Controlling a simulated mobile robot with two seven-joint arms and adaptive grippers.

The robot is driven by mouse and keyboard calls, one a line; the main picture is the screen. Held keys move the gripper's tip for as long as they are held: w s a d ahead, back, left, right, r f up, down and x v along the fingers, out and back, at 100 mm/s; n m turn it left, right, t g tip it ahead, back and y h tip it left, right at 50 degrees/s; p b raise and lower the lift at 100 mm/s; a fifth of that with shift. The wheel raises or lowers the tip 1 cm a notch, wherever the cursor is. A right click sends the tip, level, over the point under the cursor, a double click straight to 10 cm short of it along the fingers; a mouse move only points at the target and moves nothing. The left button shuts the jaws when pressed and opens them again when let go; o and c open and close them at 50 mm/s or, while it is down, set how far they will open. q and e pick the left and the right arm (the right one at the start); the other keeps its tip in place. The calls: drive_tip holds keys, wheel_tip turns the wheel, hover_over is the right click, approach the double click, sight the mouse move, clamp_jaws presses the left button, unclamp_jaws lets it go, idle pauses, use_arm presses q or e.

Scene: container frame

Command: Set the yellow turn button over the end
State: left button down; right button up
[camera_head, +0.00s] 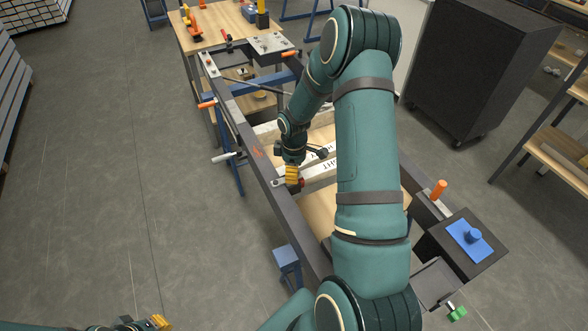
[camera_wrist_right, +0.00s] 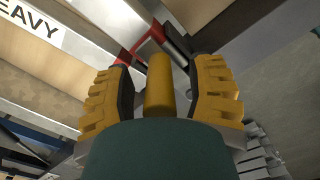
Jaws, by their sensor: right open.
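The yellow turn button (camera_wrist_right: 159,84) shows in the right wrist view as an upright-looking yellow cylinder between my fingers. My right gripper (camera_wrist_right: 161,88) is open, with one yellow finger on each side of it; I see small gaps and no clear grip. A red part and a dark metal piece (camera_wrist_right: 150,40) lie just beyond the button. In the head view my right gripper (camera_head: 292,176) is at the left side of the frame, near the end of a light labelled bar (camera_head: 318,170), and hides the button. My left gripper (camera_head: 160,322) is only partly in view at the bottom left.
The long dark frame (camera_head: 255,150) has orange handles and a white-handled lever (camera_head: 223,157) on its left side. A dark block with a blue plate (camera_head: 470,240) stands at the right corner. A wooden table (camera_head: 215,22) is at the back. Floor on the left is clear.

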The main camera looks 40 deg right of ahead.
drive_tip(key=shift+r, duration=0.1)
wheel_tip(320, 180, up, 12)
drive_tip(key=shift+f, duration=0.1)
idle(0.4)
idle(0.5)
